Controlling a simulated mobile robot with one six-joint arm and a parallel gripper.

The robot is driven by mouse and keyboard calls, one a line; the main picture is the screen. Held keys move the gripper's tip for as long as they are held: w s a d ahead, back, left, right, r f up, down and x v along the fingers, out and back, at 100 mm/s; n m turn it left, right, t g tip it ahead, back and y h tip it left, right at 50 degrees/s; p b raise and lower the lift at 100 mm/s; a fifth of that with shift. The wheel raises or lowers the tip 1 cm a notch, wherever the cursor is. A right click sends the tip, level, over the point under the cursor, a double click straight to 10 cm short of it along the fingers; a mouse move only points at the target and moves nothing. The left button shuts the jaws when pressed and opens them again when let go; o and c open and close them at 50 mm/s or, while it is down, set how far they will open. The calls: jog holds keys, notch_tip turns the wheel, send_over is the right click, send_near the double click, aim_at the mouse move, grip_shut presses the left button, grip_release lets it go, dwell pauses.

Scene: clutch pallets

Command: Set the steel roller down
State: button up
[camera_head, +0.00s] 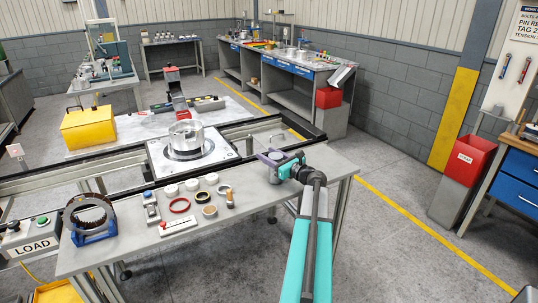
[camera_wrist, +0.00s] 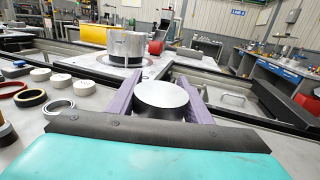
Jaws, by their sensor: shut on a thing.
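The steel roller (camera_wrist: 161,95) is a short grey cylinder with a bright flat top, standing upright between the two purple fingers of my gripper (camera_wrist: 158,80) in the wrist view. My gripper is shut on it. In the head view my gripper (camera_head: 274,160) is over the right part of the grey bench (camera_head: 255,215), and the roller is partly hidden by the fingers. I cannot tell whether its underside touches the bench.
A steel drum (camera_head: 186,134) sits on a pale plate behind the bench. Left of my gripper lie white discs (camera_head: 191,184), a red ring (camera_head: 179,205), a black ring (camera_head: 202,196) and other small parts. The bench's front right is clear.

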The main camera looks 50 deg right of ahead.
jog(key=shift+f, duration=0.15)
jog(key=o, duration=1.4)
jog(key=s+b, duration=0.1)
jog(key=s, duration=0.3)
jog(key=s+a+b, duration=0.1)
jog(key=s, duration=0.3)
jog(key=s+b, duration=0.2)
jog(key=s, duration=0.2)
jog(key=shift+a, duration=0.25)
